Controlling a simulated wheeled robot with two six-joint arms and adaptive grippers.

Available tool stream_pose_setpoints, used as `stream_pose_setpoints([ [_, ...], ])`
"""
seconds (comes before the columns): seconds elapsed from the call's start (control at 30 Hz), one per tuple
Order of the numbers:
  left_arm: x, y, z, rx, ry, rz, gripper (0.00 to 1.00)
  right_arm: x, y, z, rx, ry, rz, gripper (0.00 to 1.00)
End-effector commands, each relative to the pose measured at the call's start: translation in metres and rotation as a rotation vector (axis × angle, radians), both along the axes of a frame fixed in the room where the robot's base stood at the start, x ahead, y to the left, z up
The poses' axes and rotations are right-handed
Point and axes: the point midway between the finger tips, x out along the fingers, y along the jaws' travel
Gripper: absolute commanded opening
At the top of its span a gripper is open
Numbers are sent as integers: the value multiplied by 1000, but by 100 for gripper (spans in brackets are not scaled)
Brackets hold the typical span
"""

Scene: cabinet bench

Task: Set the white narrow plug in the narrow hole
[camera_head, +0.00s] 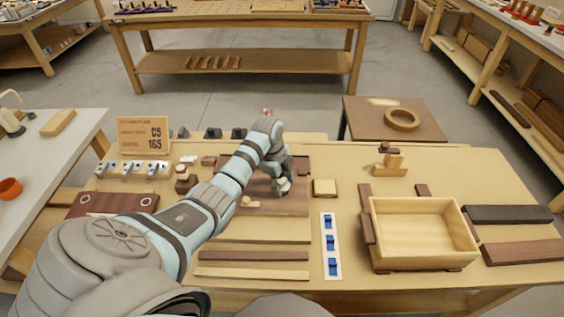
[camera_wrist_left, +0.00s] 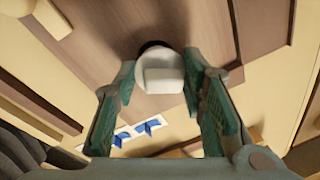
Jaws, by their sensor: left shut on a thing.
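The white narrow plug (camera_wrist_left: 162,72) sits between the fingertips of my left gripper (camera_wrist_left: 160,78) in the left wrist view. A dark round patch (camera_wrist_left: 152,45) shows just behind the plug; it looks like a hole edge, mostly covered by the plug. I cannot tell whether the plug is above it or partly in it. In the head view my left gripper (camera_head: 281,187) points down over the brown board (camera_head: 290,208) on the bench, and its own wrist hides much of the spot. My right gripper is not in view.
Small pale pieces (camera_head: 250,203) lie left of the gripper. A pale square block (camera_head: 325,188) and a white strip with blue parts (camera_head: 331,245) are to the right. An open wooden box (camera_head: 420,235) stands farther right. Wooden strips (camera_head: 253,256) lie in front.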

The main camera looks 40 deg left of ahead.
Motion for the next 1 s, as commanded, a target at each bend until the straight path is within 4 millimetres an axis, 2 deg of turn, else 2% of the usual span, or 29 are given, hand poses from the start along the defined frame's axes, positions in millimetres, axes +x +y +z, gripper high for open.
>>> stream_pose_setpoints([
  [0.8,0,0,-10,0,1,0,23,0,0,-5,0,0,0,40],
  [0.83,0,0,-11,0,1,0,39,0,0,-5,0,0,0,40],
  [0.97,0,0,-10,0,1,0,60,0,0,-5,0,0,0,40],
  [1.0,0,0,-10,0,1,0,61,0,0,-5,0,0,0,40],
])
